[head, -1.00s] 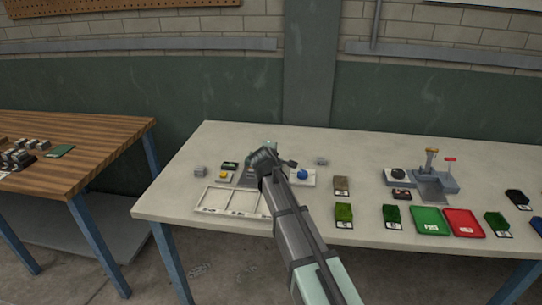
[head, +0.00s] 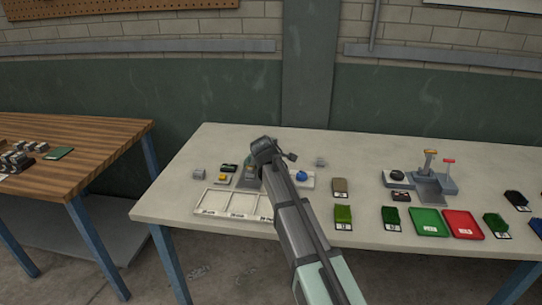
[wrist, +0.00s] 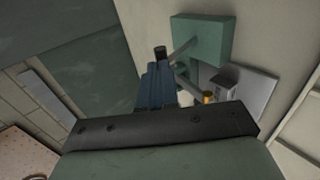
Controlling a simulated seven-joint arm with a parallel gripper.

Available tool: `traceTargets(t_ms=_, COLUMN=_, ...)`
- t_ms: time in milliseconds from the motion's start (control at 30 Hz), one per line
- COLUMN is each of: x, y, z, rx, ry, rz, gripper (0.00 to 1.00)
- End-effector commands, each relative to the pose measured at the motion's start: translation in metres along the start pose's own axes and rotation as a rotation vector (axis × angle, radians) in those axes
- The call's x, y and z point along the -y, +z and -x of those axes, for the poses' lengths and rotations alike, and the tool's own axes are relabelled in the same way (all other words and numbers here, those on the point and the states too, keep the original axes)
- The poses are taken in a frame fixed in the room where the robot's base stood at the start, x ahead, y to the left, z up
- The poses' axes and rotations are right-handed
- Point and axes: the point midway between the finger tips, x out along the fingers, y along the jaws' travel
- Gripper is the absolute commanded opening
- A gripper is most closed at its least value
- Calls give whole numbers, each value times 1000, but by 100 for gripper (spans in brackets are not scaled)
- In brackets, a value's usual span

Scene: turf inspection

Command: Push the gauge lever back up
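The gauge is a green box (wrist: 203,38) above a light grey plate (wrist: 255,92) in the wrist view. Its lever (wrist: 183,48) is a grey bar slanting from the box to a black knob (wrist: 160,52). My gripper's blue fingers (wrist: 157,85) appear together, just below the knob in the picture; I cannot tell whether they touch it. In the head view my gripper (head: 262,150) is over the left part of the pale table and hides most of the gauge; a bit of its plate (head: 246,182) shows.
A white sectioned tray (head: 222,201) lies in front of the gauge. A blue ball (head: 302,175) on a pale base sits to its right. Turf samples, a green tray (head: 430,222), a red tray (head: 463,223) and a grey fixture (head: 432,186) fill the right side.

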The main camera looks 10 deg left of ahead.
Motion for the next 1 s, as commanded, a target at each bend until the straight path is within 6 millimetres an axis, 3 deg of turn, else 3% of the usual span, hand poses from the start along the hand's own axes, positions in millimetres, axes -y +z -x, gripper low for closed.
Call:
traceTargets(t_ms=500, x=-44, y=-2, z=-39, rx=0, ry=-427, rz=-1, gripper=0)
traceTargets(t_ms=833, x=-55, y=-1, z=-61, rx=0, ry=-668, rz=0, gripper=0)
traceTargets(t_ms=1000, x=-55, y=0, z=-66, rx=0, ry=-671, rz=1, gripper=0)
